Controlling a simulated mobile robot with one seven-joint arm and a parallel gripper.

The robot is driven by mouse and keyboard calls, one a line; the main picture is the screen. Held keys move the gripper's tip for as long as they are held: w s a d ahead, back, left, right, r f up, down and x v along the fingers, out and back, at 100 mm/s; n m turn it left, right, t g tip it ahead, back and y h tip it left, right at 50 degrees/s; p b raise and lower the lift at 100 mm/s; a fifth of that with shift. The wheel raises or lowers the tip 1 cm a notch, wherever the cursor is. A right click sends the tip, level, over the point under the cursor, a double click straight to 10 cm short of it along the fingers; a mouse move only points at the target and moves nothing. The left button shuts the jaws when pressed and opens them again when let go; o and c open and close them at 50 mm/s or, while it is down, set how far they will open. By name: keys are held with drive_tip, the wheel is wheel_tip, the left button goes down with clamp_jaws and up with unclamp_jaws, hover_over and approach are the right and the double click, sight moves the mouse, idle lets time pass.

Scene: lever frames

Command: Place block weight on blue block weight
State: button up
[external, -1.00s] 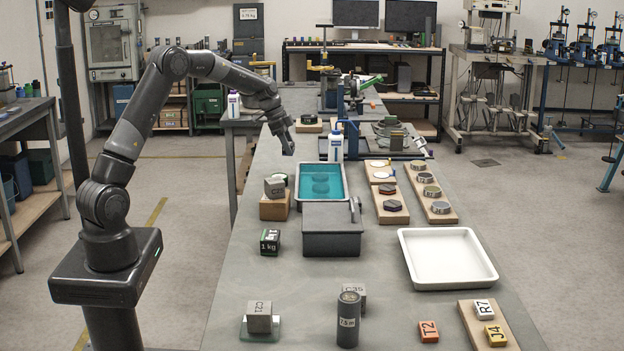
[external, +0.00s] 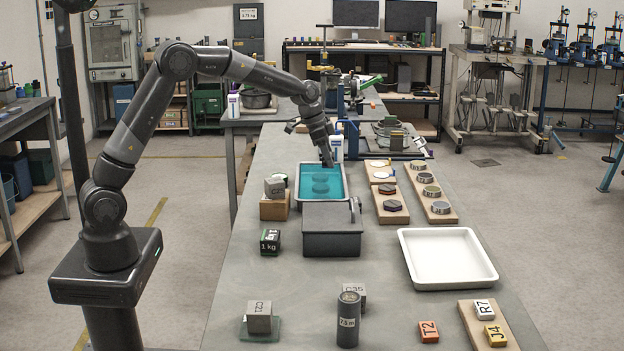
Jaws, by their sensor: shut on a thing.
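My gripper (external: 327,163) points down over the far part of a white-rimmed tray of blue liquid (external: 347,196). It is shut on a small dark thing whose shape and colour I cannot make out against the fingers. A dark block weight marked 1 kg (external: 270,242), with some green on it, stands on the bench left of the dark grey box. I cannot pick out a blue block weight for certain. Dim round shapes (external: 320,188) show in the blue liquid, below the gripper in the picture.
A grey cube on a wooden block (external: 274,208) stands left of the tray. A lidded dark grey box (external: 332,243) stands in front. Wooden boards with round pieces (external: 388,205) lie to the right, beyond an empty white tray (external: 447,262). A white bottle (external: 336,146) stands close behind the gripper.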

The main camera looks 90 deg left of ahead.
drive_tip(key=w+d+r, duration=0.1)
drive_tip(key=w+d, duration=0.2)
drive_tip(key=d, duration=0.5)
drive_tip(key=w+d+r, duration=0.1)
drive_tip(key=w+d, duration=0.1)
drive_tip(key=d, duration=0.6)
hover_over(355, 200)
drive_tip(key=shift+n, duration=0.3)
wheel_tip(355, 200, down, 7)
drive_tip(key=shift+a, duration=0.1)
drive_tip(key=shift+f, duration=1.95)
drive_tip(key=shift+f, duration=0.1)
drive_tip(key=o, duration=1.3)
drive_tip(key=shift+o, duration=0.2)
